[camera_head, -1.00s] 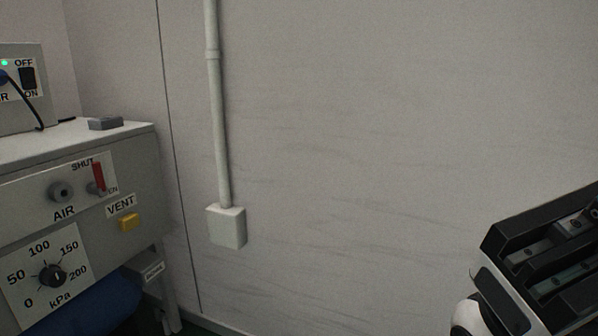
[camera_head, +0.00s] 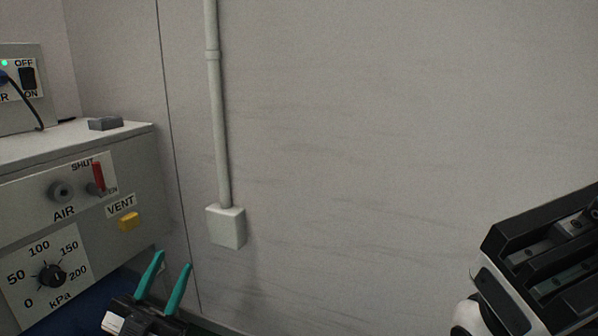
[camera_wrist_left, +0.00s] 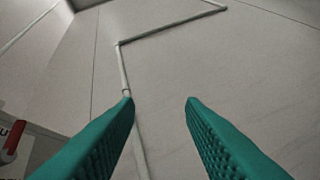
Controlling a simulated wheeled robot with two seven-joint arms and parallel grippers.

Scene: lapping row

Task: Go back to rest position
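My left gripper (camera_head: 172,281) shows at the bottom left of the head view, its two teal fingers pointing up and apart. It is in front of the lower right part of the grey panel cabinet. In the left wrist view its teal fingers (camera_wrist_left: 158,104) are spread with nothing between them, facing the wall. At the right edge of the head view is a black and white part of my right arm (camera_head: 535,275). The fingers of my right gripper do not show.
The grey cabinet (camera_head: 150,180) at left has a red lever (camera_head: 98,177), a yellow VENT button (camera_head: 129,222) and a kPa dial (camera_head: 52,276). A small grey block (camera_head: 105,123) lies on top. A pipe (camera_head: 219,130) with a box (camera_head: 226,227) runs down the wall (camera_head: 380,130).

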